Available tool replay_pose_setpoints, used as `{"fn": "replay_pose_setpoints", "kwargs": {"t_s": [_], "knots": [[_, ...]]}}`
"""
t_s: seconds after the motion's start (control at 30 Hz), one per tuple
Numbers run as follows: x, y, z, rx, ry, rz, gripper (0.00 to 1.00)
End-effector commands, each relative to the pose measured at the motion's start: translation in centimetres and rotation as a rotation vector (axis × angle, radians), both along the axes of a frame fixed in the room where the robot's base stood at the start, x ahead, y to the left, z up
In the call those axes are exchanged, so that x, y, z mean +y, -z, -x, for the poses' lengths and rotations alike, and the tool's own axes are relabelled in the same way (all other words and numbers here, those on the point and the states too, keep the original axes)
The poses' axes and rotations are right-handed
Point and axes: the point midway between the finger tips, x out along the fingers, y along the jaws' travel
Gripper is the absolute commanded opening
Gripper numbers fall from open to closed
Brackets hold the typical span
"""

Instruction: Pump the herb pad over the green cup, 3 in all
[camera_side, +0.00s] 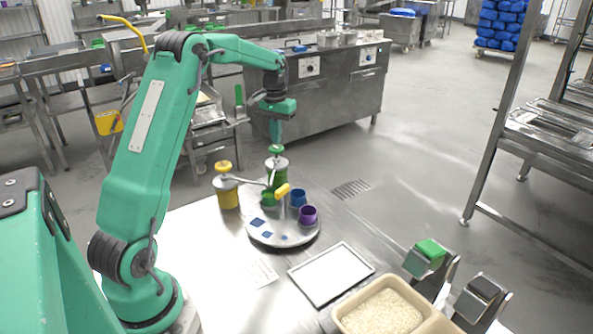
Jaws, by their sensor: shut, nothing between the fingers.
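The herb dispenser (279,177) is a green bottle with a steel collar and a round green pad (277,149) on top. It stands at the back edge of the round grey turntable. The green cup (268,199) sits on the turntable in front of the dispenser, near its spout. My gripper (276,142) is shut and empty, pointing down directly over the green pad. Its tips are at or just above the pad; I cannot tell whether they touch.
The turntable (264,236) also carries a blue cup (298,197), a purple cup (308,215) and a yellow-tipped handle (283,190). A yellow dispenser (228,192) stands left. A white tray (332,274), rice tub (348,318) and green-topped stand (430,254) are nearer right.

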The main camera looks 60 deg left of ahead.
Motion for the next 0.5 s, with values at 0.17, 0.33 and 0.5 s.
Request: {"fn": "replay_pose_setpoints", "kwargs": {"t_s": [0.17, 0.33, 0.5], "knots": [[0.0, -0.5, 0.0, -0.001, 0.000, 0.000, 0.00], [0.0, -1.5, 0.0, -0.001, 0.000, 0.000, 0.00], [0.0, -2.8, 0.0, -0.002, 0.000, -0.001, 0.00]]}}
